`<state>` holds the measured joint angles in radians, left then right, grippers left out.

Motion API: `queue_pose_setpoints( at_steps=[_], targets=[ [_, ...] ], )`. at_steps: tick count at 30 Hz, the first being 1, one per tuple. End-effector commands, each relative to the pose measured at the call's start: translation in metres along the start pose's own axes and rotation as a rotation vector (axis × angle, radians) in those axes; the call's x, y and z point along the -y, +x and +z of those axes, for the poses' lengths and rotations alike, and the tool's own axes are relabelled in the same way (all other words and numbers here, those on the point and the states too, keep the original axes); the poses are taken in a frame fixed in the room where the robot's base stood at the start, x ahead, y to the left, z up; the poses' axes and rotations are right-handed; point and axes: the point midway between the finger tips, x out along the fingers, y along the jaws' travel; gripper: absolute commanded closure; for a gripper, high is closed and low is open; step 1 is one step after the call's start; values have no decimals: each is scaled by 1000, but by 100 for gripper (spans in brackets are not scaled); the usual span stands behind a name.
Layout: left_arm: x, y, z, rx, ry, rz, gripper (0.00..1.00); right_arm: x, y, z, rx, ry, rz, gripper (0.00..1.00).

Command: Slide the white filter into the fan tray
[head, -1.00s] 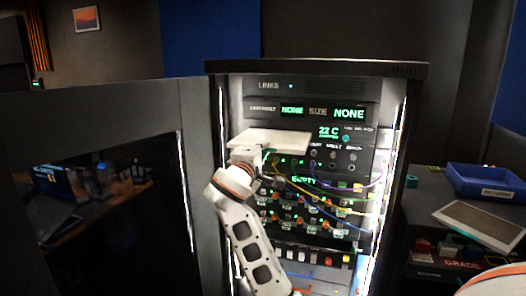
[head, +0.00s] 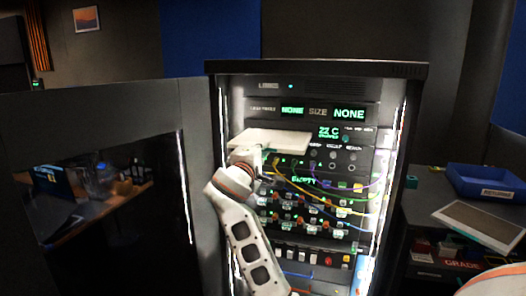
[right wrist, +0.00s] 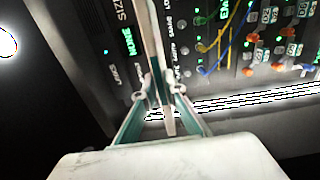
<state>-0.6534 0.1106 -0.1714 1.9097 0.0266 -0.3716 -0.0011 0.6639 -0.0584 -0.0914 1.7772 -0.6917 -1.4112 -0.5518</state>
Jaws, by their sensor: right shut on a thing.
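My left gripper is not in view.
The black rack (head: 315,68) stands open, with a dark door (head: 110,200) on the left. Coloured cables (head: 375,175) hang over the panels below the filter. On the right bench are a blue bin (head: 485,183) and a grey framed panel (head: 482,226).

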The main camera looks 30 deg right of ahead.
Motion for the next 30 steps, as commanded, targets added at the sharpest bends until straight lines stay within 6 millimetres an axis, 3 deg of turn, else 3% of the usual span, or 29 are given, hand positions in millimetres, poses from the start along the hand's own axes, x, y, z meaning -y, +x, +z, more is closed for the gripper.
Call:
queue_pose_setpoints(
  at_steps=[30],
  targets=[
    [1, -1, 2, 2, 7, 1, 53, 0, 22, 0, 0, 0, 1, 100]
  ],
)
